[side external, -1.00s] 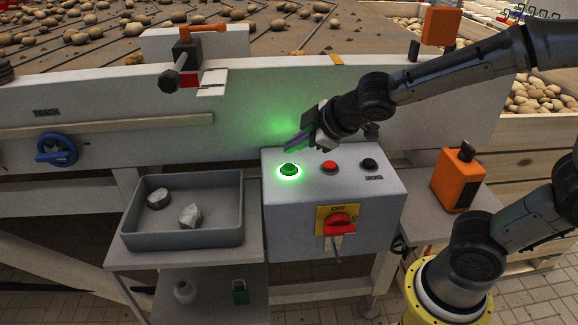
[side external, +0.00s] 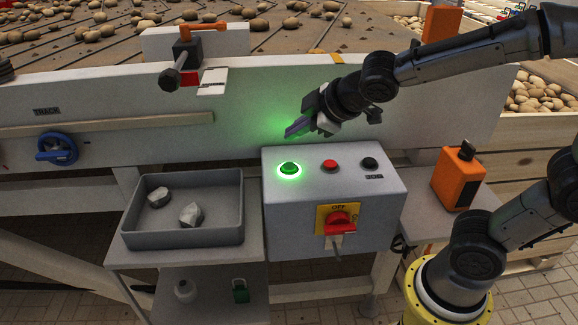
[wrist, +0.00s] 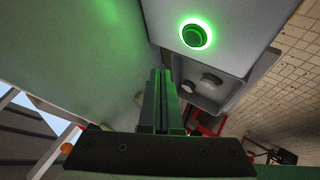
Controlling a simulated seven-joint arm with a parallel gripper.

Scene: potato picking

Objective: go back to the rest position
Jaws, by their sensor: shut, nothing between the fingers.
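My gripper (side external: 290,133) is shut and empty in the side external view. It hangs in the air above the control box (side external: 292,215), in front of the white conveyor side. The lit green button (side external: 289,168) is below it, with a clear gap between. In the wrist view my gripper's fingers (wrist: 161,75) are together, and the glowing green button (wrist: 194,36) is at the upper right, apart from them.
A red button (side external: 330,166), a black button (side external: 369,164) and a red switch (side external: 338,219) are on the box. A grey tray (side external: 183,238) with two stones is at left. An orange device (side external: 457,180) stands at right. Potatoes lie on the conveyor behind.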

